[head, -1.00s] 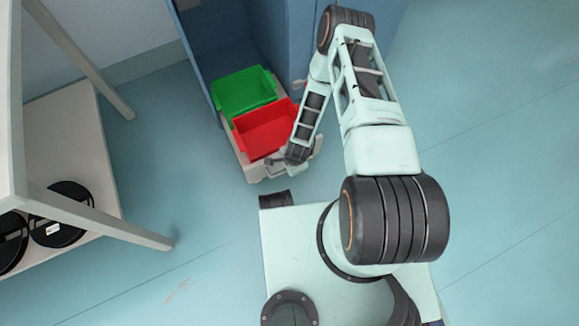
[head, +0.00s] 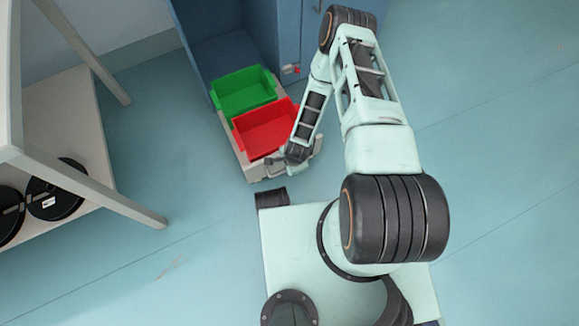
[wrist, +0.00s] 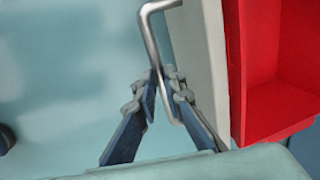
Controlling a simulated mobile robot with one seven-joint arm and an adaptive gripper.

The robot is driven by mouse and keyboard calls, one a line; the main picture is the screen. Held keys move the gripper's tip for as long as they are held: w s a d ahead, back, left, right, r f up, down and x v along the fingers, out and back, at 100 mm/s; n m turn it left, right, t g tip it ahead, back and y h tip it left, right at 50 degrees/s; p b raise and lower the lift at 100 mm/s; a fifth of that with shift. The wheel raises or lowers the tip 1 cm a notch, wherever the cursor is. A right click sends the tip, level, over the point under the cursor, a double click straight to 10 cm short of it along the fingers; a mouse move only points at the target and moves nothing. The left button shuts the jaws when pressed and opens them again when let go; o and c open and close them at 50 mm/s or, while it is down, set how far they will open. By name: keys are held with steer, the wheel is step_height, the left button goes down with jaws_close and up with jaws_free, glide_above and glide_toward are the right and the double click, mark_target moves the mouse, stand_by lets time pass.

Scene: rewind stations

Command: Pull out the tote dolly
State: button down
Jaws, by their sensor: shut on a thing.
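The tote dolly (head: 240,158) is a low, pale base on the floor, carrying a green tote (head: 243,91) and a red tote (head: 263,130). It stands in front of the open blue cabinet, with its front end well out on the floor. My gripper (head: 279,164) is at the dolly's front end. In the wrist view, a metal bar handle (wrist: 152,42) is fixed to the pale side of the dolly (wrist: 203,62). My gripper's fingers (wrist: 162,88) are closed around this handle. The red tote (wrist: 281,88) fills the right of the wrist view.
The blue cabinet (head: 192,35) stands behind the dolly, with its side panel close on the right. A pale shelf rack (head: 90,185) with black spools (head: 52,201) is at the left. Clear floor lies between rack and dolly.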

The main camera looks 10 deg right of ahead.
steer(key=c, duration=2)
jaws_free()
step_height(320, 180, up, 10)
